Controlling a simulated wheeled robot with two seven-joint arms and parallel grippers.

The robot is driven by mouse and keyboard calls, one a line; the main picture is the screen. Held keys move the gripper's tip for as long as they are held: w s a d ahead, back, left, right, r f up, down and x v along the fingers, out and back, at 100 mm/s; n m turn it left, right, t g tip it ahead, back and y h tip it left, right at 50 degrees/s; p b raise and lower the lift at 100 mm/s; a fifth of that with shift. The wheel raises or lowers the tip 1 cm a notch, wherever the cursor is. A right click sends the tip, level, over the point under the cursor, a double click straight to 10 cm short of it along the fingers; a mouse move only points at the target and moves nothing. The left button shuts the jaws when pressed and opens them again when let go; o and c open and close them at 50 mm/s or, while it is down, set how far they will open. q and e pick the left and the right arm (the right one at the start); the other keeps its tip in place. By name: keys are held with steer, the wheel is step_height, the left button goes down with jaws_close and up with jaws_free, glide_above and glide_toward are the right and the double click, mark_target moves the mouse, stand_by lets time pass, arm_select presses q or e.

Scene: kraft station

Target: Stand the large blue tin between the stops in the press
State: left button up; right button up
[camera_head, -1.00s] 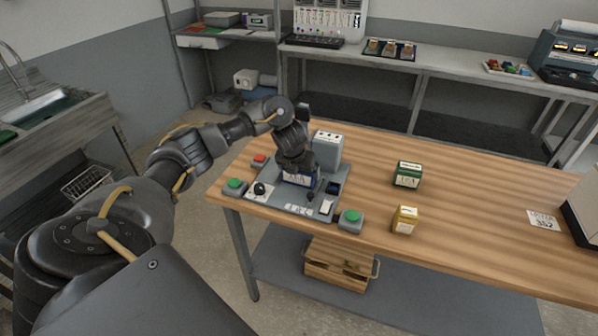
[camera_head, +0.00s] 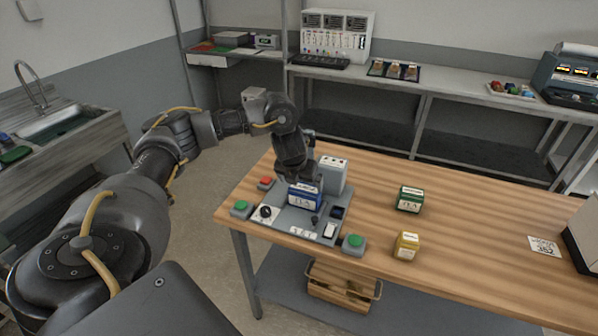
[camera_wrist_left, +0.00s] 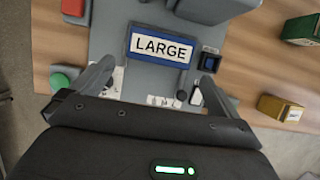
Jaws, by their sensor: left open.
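The large blue tin (camera_head: 305,197) stands on the grey plate of the press (camera_head: 287,219), in front of the grey upright block (camera_head: 334,175). In the left wrist view its white top label reads LARGE (camera_wrist_left: 160,46). My left gripper (camera_head: 297,178) is open, just behind and above the tin in the head view. In the left wrist view its two fingers (camera_wrist_left: 152,85) are spread wide, apart from the tin. The stops are hard to make out, so I cannot tell how the tin sits against them. My right gripper is not in view.
Green buttons (camera_head: 241,208) and (camera_head: 353,243) flank the press, with a red button (camera_head: 266,183) at its left. A green tin (camera_head: 409,199) and a yellow tin (camera_head: 406,245) stand to the right.

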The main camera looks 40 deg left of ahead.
arm_select(q)
steer(key=shift+v, duration=1.2)
